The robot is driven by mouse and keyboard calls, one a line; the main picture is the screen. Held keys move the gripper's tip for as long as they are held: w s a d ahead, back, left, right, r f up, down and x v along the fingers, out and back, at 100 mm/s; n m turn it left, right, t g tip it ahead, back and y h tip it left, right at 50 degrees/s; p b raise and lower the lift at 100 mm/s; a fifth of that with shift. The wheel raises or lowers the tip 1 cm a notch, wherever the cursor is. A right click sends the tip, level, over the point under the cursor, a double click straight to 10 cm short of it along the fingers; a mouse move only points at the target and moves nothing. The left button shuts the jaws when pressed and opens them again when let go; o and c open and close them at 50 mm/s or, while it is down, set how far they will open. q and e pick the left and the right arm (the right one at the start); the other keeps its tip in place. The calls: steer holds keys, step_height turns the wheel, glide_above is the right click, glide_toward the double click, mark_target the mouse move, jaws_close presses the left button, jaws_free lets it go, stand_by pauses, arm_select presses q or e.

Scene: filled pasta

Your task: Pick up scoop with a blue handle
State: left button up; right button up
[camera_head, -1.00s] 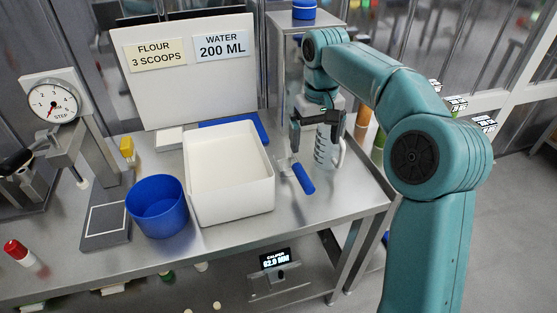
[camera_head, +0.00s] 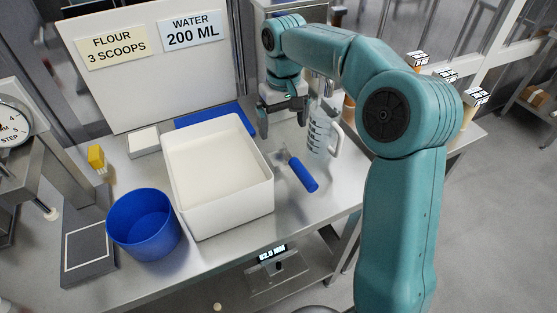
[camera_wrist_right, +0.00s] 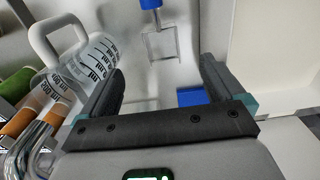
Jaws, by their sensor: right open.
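The scoop (camera_head: 303,175) lies on the steel table right of the white bin, its blue handle pointing toward the front right. Its clear or metal head is hard to make out in the head view. In the right wrist view the scoop's square head (camera_wrist_right: 162,44) lies ahead between the fingers, with the blue handle cut off by the top edge. My right gripper (camera_head: 284,122) is open and empty, behind the scoop, apart from it. It also shows in the right wrist view (camera_wrist_right: 163,74). My left gripper is not in view.
A measuring jug (camera_head: 319,133) stands close to the right of my right gripper. The white bin (camera_head: 236,207) stands left of the scoop, with a blue tub (camera_head: 142,250) beside it. A sign board (camera_head: 150,100) stands behind. Bare table lies in front of the scoop.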

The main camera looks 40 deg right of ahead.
glide_toward(283, 158)
steer(key=shift+s+a+f, duration=0.2)
steer(key=shift+s+a, duration=0.7)
steer(key=shift+s, duration=0.1)
steer(key=f, duration=0.6)
steer(key=shift+a+f, duration=0.1)
steer(key=shift+a, duration=0.1)
steer(key=shift+s, duration=0.1)
steer(key=c, duration=1.1)
